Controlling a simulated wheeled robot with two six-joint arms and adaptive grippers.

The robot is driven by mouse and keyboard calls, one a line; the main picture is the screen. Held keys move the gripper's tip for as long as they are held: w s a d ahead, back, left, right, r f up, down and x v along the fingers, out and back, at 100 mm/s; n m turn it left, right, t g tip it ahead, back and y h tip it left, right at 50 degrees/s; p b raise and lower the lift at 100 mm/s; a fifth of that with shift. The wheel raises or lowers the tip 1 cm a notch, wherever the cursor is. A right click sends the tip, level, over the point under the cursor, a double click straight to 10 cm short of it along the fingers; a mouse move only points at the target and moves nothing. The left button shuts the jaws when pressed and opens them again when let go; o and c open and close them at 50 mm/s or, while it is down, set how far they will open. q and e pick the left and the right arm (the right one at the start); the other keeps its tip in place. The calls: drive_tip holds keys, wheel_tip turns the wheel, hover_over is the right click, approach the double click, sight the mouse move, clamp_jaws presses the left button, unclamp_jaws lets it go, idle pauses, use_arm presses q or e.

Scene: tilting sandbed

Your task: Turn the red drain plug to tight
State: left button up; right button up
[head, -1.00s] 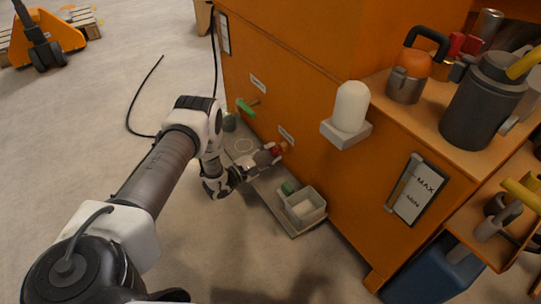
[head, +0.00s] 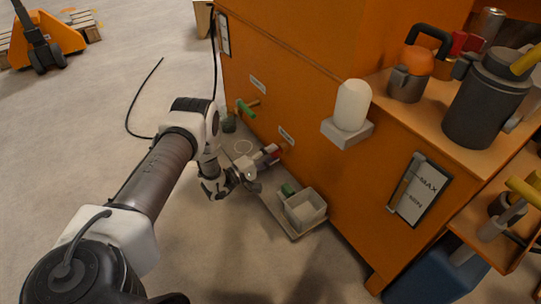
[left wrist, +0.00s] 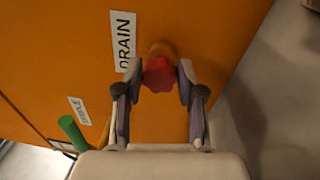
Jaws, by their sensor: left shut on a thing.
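The red drain plug (left wrist: 160,75) sticks out of the orange cabinet wall beside the white DRAIN label (left wrist: 123,42). In the left wrist view it sits between the two fingertips of my left gripper (left wrist: 160,82), which is shut on it. The fingers hide part of the plug. Its tightness cannot be told. My right gripper is out of view.
A green handle (left wrist: 73,132) is on the same wall, also in the head view (head: 244,107). Below the plug a tray (head: 268,196) on the floor holds a light bin (head: 304,209). A white dome (head: 351,106) juts from the cabinet. Floor at left is mostly free.

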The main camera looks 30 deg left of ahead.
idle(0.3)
use_arm(q)
drive_tip(key=o, duration=1.1)
drive_tip(key=v, duration=1.2)
